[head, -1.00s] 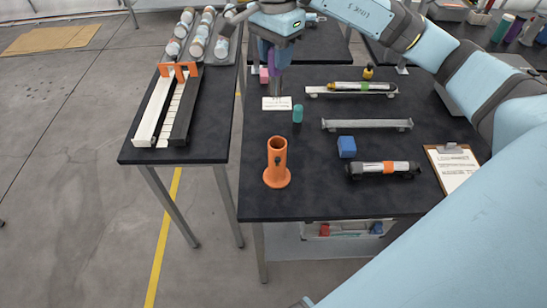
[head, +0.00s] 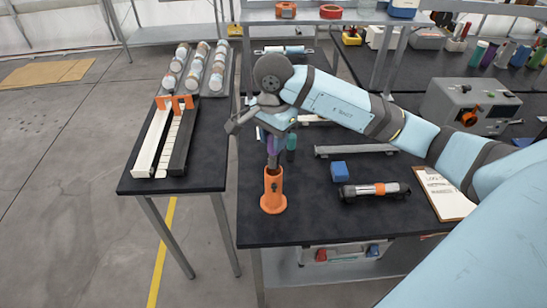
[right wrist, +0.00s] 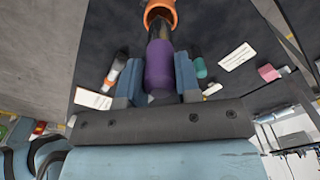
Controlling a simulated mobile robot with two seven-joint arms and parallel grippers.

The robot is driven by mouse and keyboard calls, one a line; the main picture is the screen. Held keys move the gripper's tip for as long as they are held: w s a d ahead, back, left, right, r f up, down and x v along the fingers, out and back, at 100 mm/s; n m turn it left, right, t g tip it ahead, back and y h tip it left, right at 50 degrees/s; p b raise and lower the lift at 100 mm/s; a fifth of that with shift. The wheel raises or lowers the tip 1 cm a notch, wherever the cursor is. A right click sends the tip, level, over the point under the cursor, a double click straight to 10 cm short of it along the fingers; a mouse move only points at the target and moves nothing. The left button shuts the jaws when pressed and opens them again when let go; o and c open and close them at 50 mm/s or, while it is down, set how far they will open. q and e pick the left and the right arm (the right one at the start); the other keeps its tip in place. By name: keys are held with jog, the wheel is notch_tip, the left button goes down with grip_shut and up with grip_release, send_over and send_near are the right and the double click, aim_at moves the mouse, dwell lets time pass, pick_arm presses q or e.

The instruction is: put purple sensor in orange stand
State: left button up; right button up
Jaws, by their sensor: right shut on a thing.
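The purple sensor (head: 273,145) is upright in my right gripper (head: 276,139), its grey lower end pointing down. In the right wrist view the purple body (right wrist: 159,66) sits between the two blue fingers of the right gripper (right wrist: 158,80), which are shut on it. The orange stand (head: 273,196) stands upright on the dark table, directly under the sensor. The sensor's lower end meets the stand's open top in the head view. In the right wrist view its dark tip overlaps the orange rim (right wrist: 160,8); how far inside it is, I cannot tell. My left gripper is not in view.
A teal cylinder (head: 291,146) stands close behind the stand. A blue block (head: 338,171), a black-and-silver cylinder with an orange band (head: 375,191), a grey rail (head: 356,150) and a clipboard (head: 443,192) lie to the right. The table's front left is clear.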

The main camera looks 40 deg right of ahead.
aim_at(273, 158)
notch_tip(273, 158, down, 3)
jog(key=shift+f, duration=0.15)
notch_tip(273, 158, down, 4)
jog(key=shift+r+p, duration=0.15)
jog(key=shift+p, duration=0.3)
jog(key=shift+f, duration=0.25)
jog(key=o, duration=1)
jog(key=shift+c, duration=0.2)
jog(key=shift+r, duration=0.4)
notch_tip(273, 158, up, 12)
jog(key=shift+f+b, duration=0.2)
jog(key=shift+b, duration=1.05)
